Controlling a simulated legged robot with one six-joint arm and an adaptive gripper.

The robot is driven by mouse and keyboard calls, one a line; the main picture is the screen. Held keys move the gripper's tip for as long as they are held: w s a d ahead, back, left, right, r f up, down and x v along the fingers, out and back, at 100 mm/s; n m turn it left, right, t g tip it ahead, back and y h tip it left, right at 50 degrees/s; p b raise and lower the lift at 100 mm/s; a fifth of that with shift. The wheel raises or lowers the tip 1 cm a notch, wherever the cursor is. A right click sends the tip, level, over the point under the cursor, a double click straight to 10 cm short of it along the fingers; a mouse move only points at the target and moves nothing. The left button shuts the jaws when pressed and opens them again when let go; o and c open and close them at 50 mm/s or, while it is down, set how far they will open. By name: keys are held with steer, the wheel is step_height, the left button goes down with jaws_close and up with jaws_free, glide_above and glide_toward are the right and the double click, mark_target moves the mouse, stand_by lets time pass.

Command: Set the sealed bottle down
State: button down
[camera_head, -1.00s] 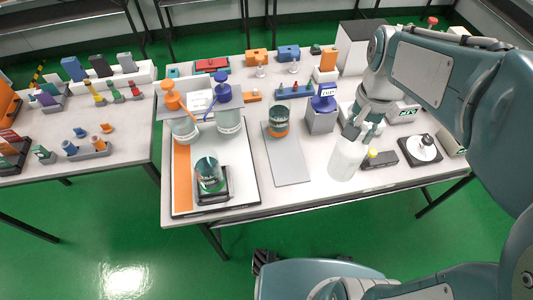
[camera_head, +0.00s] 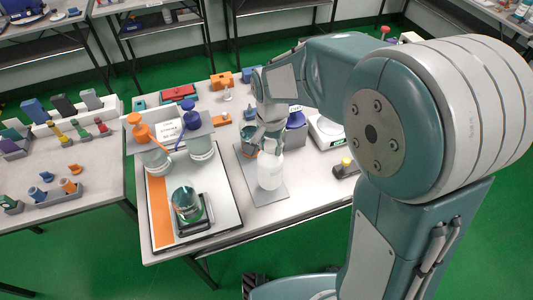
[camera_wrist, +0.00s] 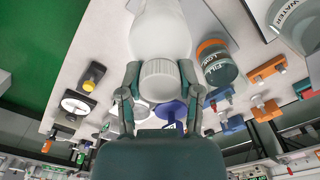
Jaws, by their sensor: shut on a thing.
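A white bottle (camera_head: 270,172) with a white ribbed cap is upright in my gripper (camera_head: 270,138). In the wrist view the two fingers of my gripper (camera_wrist: 160,90) are closed around the cap, with the white bottle body (camera_wrist: 160,35) beyond it. The bottle appears over the grey rectangular plate (camera_head: 269,197), near its right side in the head view. I cannot tell whether its base touches the plate. My gripper and wrist partly hide the jar behind.
An orange-and-teal jar (camera_head: 247,141) stands close behind the bottle; it also shows in the wrist view (camera_wrist: 216,65). A blue-topped block (camera_head: 297,119) and yellow-knobbed block (camera_head: 345,166) are to the right. The plate's front is bare.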

steer(key=shift+w+a+f, duration=0.2)
steer(key=shift+a+f, duration=0.15)
steer(key=shift+f, duration=0.15)
steer(key=shift+w+a+f, duration=0.1)
steer(key=shift+f, duration=1.55)
steer(key=shift+c, duration=1.4)
jaws_free()
steer(key=shift+f, duration=0.15)
